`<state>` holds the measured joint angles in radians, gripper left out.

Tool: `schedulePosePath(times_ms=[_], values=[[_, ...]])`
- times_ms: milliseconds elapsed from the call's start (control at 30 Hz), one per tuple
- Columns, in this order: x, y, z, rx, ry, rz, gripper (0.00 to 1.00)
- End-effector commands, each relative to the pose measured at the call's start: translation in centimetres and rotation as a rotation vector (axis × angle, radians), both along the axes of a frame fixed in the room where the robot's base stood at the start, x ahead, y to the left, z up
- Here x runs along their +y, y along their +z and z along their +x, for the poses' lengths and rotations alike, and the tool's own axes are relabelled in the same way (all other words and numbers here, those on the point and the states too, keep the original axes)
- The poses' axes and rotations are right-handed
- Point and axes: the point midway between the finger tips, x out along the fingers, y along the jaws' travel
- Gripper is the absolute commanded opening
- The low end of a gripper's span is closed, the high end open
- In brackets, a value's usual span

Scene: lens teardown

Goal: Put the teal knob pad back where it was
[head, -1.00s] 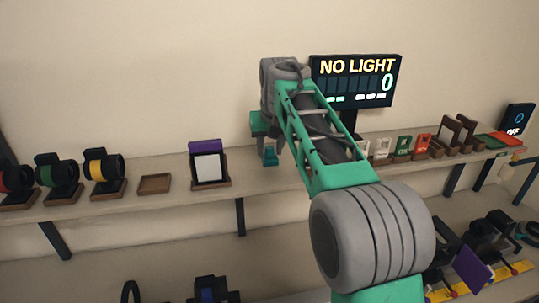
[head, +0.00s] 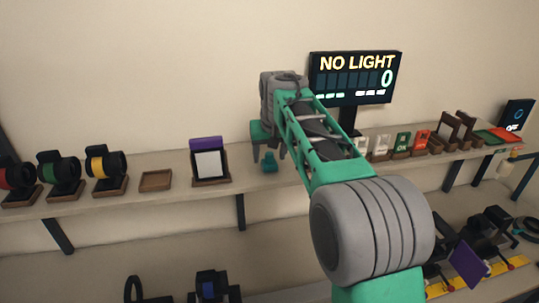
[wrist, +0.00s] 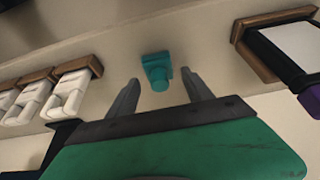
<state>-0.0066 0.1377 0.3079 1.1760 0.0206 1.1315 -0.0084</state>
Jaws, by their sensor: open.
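The teal knob pad (head: 270,168) sits on the upper shelf, right of the white panel with a purple top. It also shows in the wrist view (wrist: 157,70), upright with its round knob towards my gripper. My gripper (head: 268,155) is open, its two fingers spread to either side of the pad's line. In the wrist view my gripper (wrist: 160,78) has its fingertips at about the knob's near end, with a visible gap on both sides. Nothing is held. The mark or seat under the pad, if any, cannot be made out.
The framed white panel (head: 208,164) stands left of the pad. White holders (wrist: 72,92) stand on its other side. The NO LIGHT display (head: 355,78) rises behind my arm. An empty wooden tray (head: 156,181) and several lenses are farther left. Bare shelf surrounds the pad.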

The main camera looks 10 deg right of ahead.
Motion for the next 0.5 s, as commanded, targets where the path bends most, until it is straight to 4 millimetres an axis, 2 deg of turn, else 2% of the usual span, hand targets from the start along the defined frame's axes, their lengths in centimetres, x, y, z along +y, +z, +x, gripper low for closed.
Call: schedulePosePath(times_ms=[133, 400, 500], values=[[0.0, 2.2, -0.9, -0.007, 0.0, 0.0, 0.59], [0.1, 8.5, -3.5, -0.005, 0.001, 0.001, 0.59], [0.1, 10.1, -4.1, -0.003, 0.001, 0.0, 0.59]])
